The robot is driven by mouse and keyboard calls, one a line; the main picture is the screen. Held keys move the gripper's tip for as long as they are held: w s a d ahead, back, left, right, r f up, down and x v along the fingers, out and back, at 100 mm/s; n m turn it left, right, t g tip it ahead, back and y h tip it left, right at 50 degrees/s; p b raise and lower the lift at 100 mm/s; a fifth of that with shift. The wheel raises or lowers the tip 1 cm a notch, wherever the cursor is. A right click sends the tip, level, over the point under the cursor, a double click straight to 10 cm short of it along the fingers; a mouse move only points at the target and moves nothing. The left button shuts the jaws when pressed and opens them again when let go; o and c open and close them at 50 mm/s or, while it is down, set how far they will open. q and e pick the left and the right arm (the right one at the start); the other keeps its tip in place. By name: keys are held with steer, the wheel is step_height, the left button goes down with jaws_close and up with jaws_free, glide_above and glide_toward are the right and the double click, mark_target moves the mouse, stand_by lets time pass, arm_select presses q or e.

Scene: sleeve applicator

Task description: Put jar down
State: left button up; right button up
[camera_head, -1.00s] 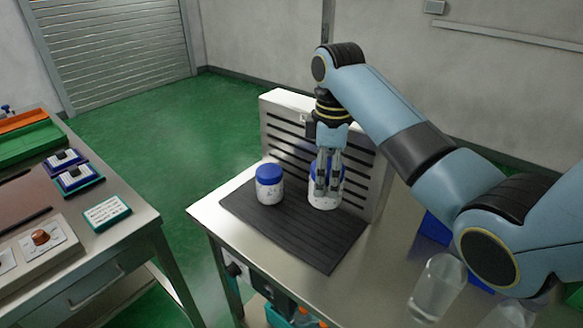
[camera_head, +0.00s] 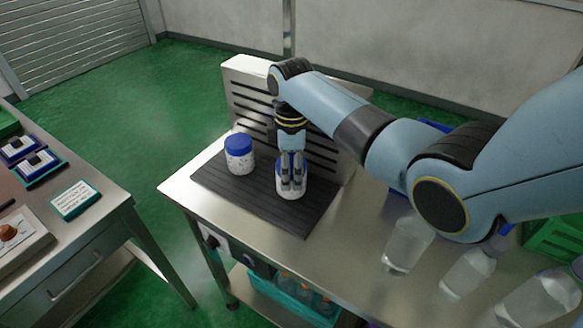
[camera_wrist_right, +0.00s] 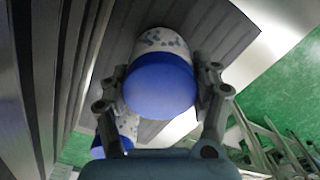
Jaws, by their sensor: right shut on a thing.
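A white jar with a blue lid (camera_head: 290,190) is between the fingers of my right gripper (camera_head: 291,182), which is shut on it. It is upright at the dark ribbed mat (camera_head: 222,183); I cannot tell whether its base touches the mat. In the right wrist view the held jar (camera_wrist_right: 160,88) shows its blue lid and speckled white side, with a finger on each side. A second white jar with a blue lid (camera_head: 239,155) stands on the mat to the left, and shows partly in the wrist view (camera_wrist_right: 128,125). My left gripper is out of view.
A slotted metal panel (camera_head: 250,85) stands behind the mat. Several clear containers (camera_head: 408,243) stand on the steel table at the right. A green crate (camera_head: 556,238) is at the right edge. Another workbench (camera_head: 100,225) is at the left, across a gap.

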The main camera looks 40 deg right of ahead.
steer(key=shift+f, duration=0.1)
steer(key=o, duration=1.4)
steer(key=shift+c, duration=0.2)
step_height(320, 180, up, 12)
steer(key=shift+a, duration=0.1)
